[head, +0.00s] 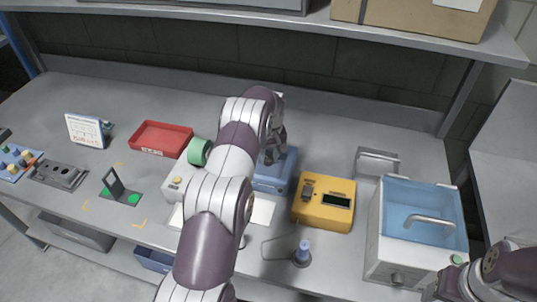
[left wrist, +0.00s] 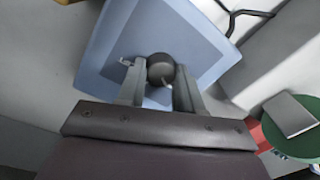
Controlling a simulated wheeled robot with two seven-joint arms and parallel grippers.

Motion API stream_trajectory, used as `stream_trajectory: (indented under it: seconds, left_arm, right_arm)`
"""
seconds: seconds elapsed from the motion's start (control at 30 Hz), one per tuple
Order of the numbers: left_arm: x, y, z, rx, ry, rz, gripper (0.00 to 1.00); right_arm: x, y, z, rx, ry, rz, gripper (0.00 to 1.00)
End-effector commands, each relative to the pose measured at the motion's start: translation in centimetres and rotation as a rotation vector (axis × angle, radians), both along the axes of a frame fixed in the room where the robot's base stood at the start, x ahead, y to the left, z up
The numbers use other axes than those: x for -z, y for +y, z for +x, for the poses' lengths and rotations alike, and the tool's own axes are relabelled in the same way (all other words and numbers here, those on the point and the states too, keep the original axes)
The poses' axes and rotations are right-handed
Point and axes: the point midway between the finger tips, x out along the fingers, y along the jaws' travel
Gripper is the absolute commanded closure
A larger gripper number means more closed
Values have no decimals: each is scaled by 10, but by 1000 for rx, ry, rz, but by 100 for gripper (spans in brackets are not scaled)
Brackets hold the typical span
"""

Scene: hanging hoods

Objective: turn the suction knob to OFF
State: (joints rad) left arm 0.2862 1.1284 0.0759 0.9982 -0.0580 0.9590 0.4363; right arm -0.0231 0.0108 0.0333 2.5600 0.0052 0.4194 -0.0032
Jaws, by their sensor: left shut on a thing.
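The suction knob (left wrist: 160,66) is a dark round knob on top of a blue box (left wrist: 208,48). The blue box (head: 273,182) also shows in the head view, partly behind my left arm. My left gripper (left wrist: 159,84) reaches down to the box, its two grey fingers on either side of the knob and shut on it. In the head view the left gripper (head: 271,155) is over the box, and the knob is hidden there. A small pale mark (left wrist: 126,62) lies beside the knob; I cannot read any OFF marking.
A yellow device (head: 323,219) stands just right of the blue box. A green roll (head: 199,152) and a red tray (head: 160,139) are to the left. A blue-lidded bath (head: 398,246) stands at the right. A shelf (head: 300,22) overhangs the bench's back.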

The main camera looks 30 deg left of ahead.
Motion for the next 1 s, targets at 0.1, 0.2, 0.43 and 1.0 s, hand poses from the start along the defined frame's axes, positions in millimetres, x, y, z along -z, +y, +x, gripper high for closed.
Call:
stream_trajectory:
  seconds: [0.1, 0.2, 0.43, 1.0]
  left_arm:
    - [2, -1, -2, -15, 8, -3, 95]
    - [2, -1, -2, -20, 8, -3, 95]
    - [3, -1, -2, -21, 8, -3, 95]
    - [-20, -1, 1, -20, 1, -1, 40]
  right_arm:
    - [-1, 0, 0, 0, 0, 0, 40]
    - [-1, 0, 0, 0, 0, 0, 40]
    - [-1, 0, 0, 0, 0, 0, 40]
    - [-19, 0, 0, 0, 0, 0, 40]
